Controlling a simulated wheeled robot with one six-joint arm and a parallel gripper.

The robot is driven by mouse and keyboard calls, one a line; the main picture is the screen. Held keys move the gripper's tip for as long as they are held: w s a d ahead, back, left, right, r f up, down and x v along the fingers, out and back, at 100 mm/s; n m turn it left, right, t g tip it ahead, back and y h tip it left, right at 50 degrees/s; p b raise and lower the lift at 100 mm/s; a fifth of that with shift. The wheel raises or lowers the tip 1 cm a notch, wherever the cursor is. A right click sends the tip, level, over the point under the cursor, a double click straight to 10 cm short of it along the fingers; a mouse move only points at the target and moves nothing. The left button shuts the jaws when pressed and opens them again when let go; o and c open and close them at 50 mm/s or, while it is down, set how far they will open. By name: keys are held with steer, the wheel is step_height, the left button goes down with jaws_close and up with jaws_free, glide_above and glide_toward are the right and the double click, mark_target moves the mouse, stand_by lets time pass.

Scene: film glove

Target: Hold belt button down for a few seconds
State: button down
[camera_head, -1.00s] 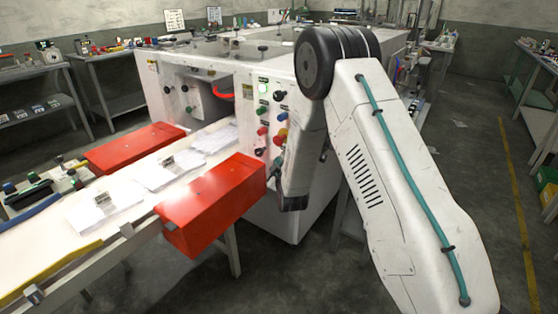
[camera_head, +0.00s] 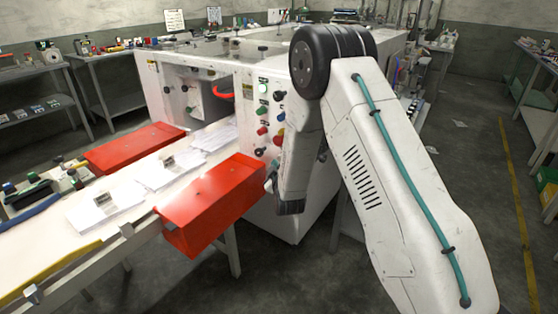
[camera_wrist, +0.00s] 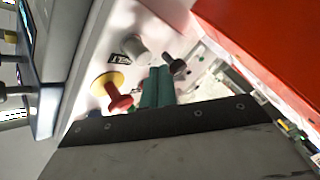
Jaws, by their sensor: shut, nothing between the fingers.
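The white machine's control panel (camera_head: 270,105) carries a lit green button, several knobs and red buttons. In the wrist view, a red mushroom button on a yellow base (camera_wrist: 118,100) is left of my gripper's teal fingers (camera_wrist: 158,87). A pale grey round button (camera_wrist: 135,47) lies beyond the fingertips to the upper left, beside a small black label (camera_wrist: 120,60). A black knob (camera_wrist: 177,67) is just right of the tips. My fingers are shut and empty, pointing at the panel. I cannot tell which button is the belt button, or whether the tips touch anything.
A red guard box (camera_head: 210,203) is close to the left of my gripper; its red face (camera_wrist: 265,45) fills the wrist view's upper right. A second red box (camera_head: 133,147) and paper stacks (camera_head: 105,205) line the white conveyor.

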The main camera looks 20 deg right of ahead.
steer(key=s+a, duration=0.1)
steer(key=a, duration=0.1)
steer(key=s+a, duration=0.2)
stand_by(0.6)
stand_by(0.3)
